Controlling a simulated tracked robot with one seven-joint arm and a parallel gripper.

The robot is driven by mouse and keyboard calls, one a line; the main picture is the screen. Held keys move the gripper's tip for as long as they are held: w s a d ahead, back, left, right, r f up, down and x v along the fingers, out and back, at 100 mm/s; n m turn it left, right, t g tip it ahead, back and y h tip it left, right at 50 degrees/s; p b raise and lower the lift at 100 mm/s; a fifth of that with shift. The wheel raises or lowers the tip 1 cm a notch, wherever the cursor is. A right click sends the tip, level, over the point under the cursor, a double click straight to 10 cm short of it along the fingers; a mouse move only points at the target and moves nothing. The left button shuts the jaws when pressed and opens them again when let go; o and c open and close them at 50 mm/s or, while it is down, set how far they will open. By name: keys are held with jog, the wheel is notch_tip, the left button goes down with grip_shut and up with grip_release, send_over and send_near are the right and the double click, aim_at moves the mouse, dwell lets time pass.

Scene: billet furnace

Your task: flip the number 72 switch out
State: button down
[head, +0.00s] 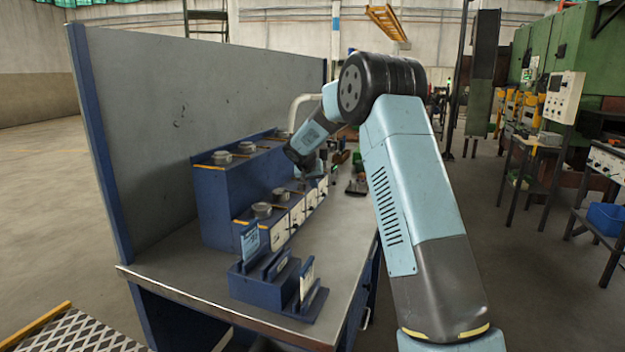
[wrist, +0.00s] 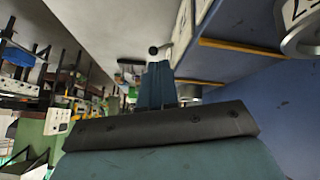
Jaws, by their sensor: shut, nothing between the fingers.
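A blue stepped rack (head: 222,205) stands on the workbench in the head view. Its lower front carries a row of white panels (head: 280,231) with small dark switches. The numbers are too small to read, so I cannot tell which switch is number 72. My gripper (head: 314,168) is at the far end of this row, partly hidden by my own wrist. In the wrist view its blue fingers (wrist: 157,82) are together and empty. A small dark round knob (wrist: 153,50) shows just beyond the fingertips; I cannot tell whether they touch. White panels (wrist: 182,30) show beside it.
Round metal pieces (head: 262,210) sit on the rack's steps. A blue card holder (head: 265,290) stands at the bench's near edge. A tall grey partition (head: 200,110) rises behind the rack. Bare benchtop (head: 335,235) lies in front of the panels.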

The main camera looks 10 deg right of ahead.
aim_at(323, 195)
jog(key=shift+w+d+r+x, duration=0.1)
jog(key=shift+d+r+x, duration=0.1)
jog(key=shift+x, duration=1.1)
jog(key=shift+w+d+r+x, duration=0.1)
jog(key=shift+d+x, duration=0.05)
jog(key=shift+x, duration=1.15)
jog(key=shift+w+d+r+x, duration=0.1)
jog(key=shift+d+x, duration=0.1)
jog(key=shift+x, duration=1.05)
jog(key=shift+s, duration=0.1)
